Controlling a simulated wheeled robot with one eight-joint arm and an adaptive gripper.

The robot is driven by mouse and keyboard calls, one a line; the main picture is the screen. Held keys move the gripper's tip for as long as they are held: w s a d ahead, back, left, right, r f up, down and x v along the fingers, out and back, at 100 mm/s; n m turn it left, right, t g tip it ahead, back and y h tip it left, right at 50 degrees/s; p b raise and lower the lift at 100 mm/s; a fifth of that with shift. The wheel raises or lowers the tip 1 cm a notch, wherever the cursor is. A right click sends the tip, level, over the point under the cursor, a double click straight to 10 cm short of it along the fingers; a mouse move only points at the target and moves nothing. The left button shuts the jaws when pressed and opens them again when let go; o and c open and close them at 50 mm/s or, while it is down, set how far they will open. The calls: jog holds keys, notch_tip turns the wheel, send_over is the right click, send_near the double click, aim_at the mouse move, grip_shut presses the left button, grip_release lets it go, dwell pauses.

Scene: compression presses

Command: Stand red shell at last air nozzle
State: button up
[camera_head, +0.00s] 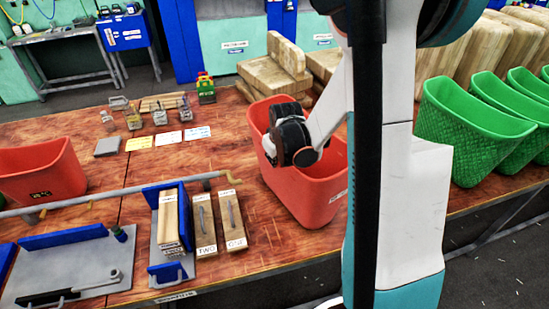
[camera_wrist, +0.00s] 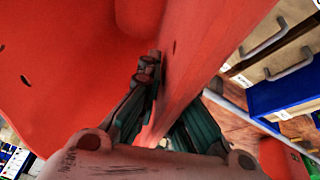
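A red shell (camera_head: 318,190), an open bin shape, is near the table's front right, below my arm. My gripper (camera_head: 292,150) reaches down at its rim, with its fingertips hidden in the head view. In the wrist view my gripper (camera_wrist: 168,128) straddles the wall of the red shell (camera_wrist: 205,55), one finger on each side and close against it. A second red shell (camera_head: 42,172) stands at the left of the table. A grey pipe (camera_head: 120,196) with brass fittings (camera_head: 232,178) crosses the table and ends left of the held shell; these fittings look like the air nozzles.
Wooden blocks (camera_head: 232,222) and a blue-and-grey press (camera_head: 168,268) stand left of the shell near the front edge. Stacked wooden pieces (camera_head: 275,72) lie behind it. Green shells (camera_head: 470,130) stand at the right. Small tools and cards (camera_head: 168,138) lie at the back left.

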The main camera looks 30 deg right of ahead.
jog(key=shift+o, duration=1.3)
jog(key=shift+r, duration=0.1)
jog(key=shift+r, duration=0.2)
jog(key=p+v, duration=0.2)
jog(key=v, duration=0.9)
jog(key=shift+s+r+p, duration=0.3)
jog(key=shift+r, duration=0.05)
